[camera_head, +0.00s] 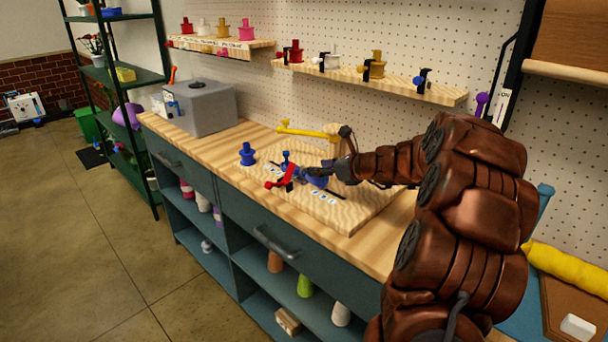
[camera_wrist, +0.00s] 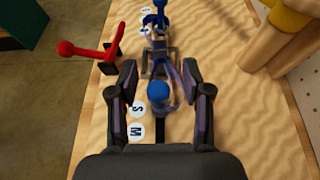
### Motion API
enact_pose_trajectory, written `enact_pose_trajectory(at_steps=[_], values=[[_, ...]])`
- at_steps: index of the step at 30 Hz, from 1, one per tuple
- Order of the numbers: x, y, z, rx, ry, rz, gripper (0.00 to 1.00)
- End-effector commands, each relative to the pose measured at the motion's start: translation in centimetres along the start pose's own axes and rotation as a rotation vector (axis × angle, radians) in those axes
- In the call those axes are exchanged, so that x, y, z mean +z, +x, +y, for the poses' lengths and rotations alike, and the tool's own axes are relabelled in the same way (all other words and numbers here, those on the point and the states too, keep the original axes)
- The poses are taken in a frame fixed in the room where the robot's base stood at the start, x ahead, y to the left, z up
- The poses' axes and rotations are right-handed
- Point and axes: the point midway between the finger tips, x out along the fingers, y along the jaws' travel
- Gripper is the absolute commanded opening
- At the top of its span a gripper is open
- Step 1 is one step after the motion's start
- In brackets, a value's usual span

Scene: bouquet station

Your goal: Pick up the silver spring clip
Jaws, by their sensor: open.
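My gripper (camera_wrist: 159,72) is open in the wrist view, its two fingers on either side of a blue-grey metallic piece (camera_wrist: 178,72), with a gap to each finger. This piece may be the silver spring clip, but its colour looks bluish and I cannot be sure. A blue ball knob (camera_wrist: 158,91) shows between the fingers. In the head view my gripper (camera_head: 322,172) is low over the wooden board (camera_head: 345,215), near a blue piece (camera_head: 316,181). I cannot tell whether the fingers touch anything.
A red lever (camera_wrist: 85,50) stands left of the fingers; it also shows in the head view (camera_head: 280,183). A blue spool (camera_head: 247,154) stands behind it on the bench. A yellow bar (camera_head: 305,132) and wooden post are close behind. A grey box (camera_head: 200,108) stands farther left.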

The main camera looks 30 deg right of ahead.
Motion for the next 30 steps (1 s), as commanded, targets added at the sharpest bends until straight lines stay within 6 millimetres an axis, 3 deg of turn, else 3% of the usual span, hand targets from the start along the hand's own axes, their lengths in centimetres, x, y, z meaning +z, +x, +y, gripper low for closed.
enact_pose_trajectory(at_steps=[9, 20, 30], values=[[-0.4, 4.0, -0.1, 0.001, 0.003, 0.003, 0.49], [-0.3, 4.7, -0.2, -0.003, 0.003, 0.0, 0.49], [-0.3, 4.7, -0.2, -0.002, 0.003, 0.0, 0.14]])
